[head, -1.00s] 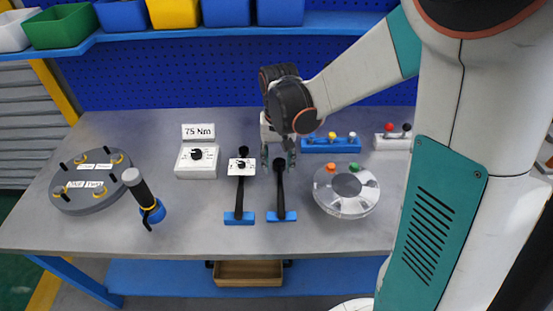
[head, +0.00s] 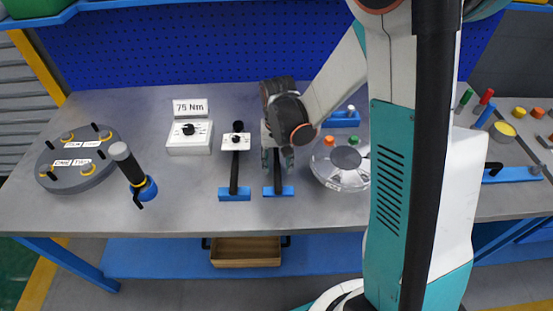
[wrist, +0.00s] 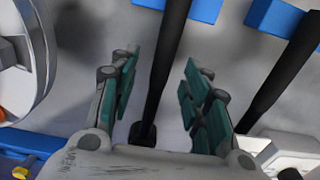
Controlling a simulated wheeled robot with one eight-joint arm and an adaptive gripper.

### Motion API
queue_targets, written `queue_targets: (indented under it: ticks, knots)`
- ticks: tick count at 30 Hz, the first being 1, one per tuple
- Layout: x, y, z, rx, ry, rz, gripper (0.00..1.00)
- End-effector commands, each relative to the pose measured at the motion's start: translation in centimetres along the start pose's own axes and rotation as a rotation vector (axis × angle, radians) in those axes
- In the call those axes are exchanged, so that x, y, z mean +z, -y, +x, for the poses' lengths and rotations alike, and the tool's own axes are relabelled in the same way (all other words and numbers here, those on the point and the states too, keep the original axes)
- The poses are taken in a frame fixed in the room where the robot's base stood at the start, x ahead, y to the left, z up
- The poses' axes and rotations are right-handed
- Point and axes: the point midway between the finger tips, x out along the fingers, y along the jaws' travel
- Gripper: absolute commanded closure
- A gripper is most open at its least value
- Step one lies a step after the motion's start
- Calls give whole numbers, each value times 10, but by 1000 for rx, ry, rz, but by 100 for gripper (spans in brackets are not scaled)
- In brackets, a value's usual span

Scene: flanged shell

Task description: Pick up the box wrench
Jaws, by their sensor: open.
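The box wrench, as I take it, is the plain black bar (head: 278,178) standing out from a blue holder (head: 278,191) on the bench. My gripper (head: 278,160) is over its far part in the head view and hides its end. In the wrist view my gripper (wrist: 163,95) is open, with one teal-padded finger on each side of the black bar (wrist: 168,55). Gaps show between the bar and both fingers. The bar's rounded dark end (wrist: 143,133) lies near the palm in the picture.
A similar black tool with a white dial (head: 236,142) lies close on the left. A clear round housing (head: 342,170) stands close on the right. A 75 Nm box (head: 190,138), a grey flanged disc (head: 78,160) and an upright black tool (head: 133,170) are further left.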

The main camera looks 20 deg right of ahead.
Motion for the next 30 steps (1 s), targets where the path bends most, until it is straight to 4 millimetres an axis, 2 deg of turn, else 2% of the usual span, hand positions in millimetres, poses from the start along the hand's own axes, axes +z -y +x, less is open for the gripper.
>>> queue_targets:
  ticks: [1, 3, 10, 15, 16, 26, 30]
  knots:
    - [0, 0, 10, 0, 0, -1, 57]
    - [0, 1, 14, 0, 0, -1, 57]
    - [0, 1, 13, 0, 0, -1, 59]
    - [0, 1, 13, 0, 0, -1, 97]
    - [0, 1, 13, 0, 0, -1, 100]
    - [0, 1, 12, 0, 0, -1, 100]
    - [0, 1, 6, 0, 0, -1, 100]
